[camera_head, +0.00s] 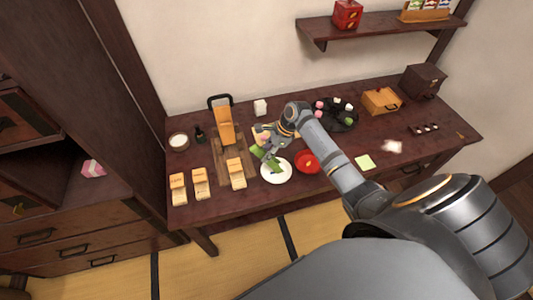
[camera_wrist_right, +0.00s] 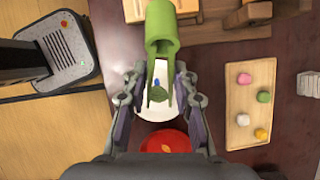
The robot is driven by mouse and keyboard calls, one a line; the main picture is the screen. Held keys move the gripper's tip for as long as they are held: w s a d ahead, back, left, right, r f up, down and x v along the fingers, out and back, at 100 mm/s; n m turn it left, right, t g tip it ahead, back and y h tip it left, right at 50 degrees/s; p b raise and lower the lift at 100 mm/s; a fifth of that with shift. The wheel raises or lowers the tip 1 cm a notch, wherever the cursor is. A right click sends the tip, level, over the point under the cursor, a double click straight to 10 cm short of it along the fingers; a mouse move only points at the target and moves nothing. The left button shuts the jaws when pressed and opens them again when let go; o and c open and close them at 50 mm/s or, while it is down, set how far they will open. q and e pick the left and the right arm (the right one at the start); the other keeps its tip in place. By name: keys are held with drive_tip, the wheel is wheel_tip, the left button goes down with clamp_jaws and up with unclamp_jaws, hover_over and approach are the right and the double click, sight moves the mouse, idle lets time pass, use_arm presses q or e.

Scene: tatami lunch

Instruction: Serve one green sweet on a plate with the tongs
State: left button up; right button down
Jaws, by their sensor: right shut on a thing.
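My right gripper (camera_head: 264,144) is shut on the green tongs (camera_head: 267,159). In the right wrist view the tongs (camera_wrist_right: 162,38) run between my fingers, with their two prongs over the white plate. The white plate (camera_head: 285,174) stands near the table's front edge; it also shows below the tongs (camera_wrist_right: 153,113). A dark green leaf-like patch with a blue spot shows between the prongs; I cannot tell whether it is a sweet or the plate's decoration. A green sweet (camera_head: 348,121) seems to lie on the dark tray (camera_head: 341,127). My left gripper is out of view.
A red plate (camera_head: 306,161) stands beside the white one. A wooden board (camera_wrist_right: 238,132) holds pink, white and yellow sweets. Several pale wooden blocks (camera_head: 237,174) stand at the left front. A wooden box (camera_head: 381,101) stands further back.

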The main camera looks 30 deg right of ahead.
drive_tip(key=c, duration=1.4)
unclamp_jaws()
drive_tip(key=shift+c, duration=0.2)
wheel_tip(320, 180, up, 10)
drive_tip(key=p, duration=1.3)
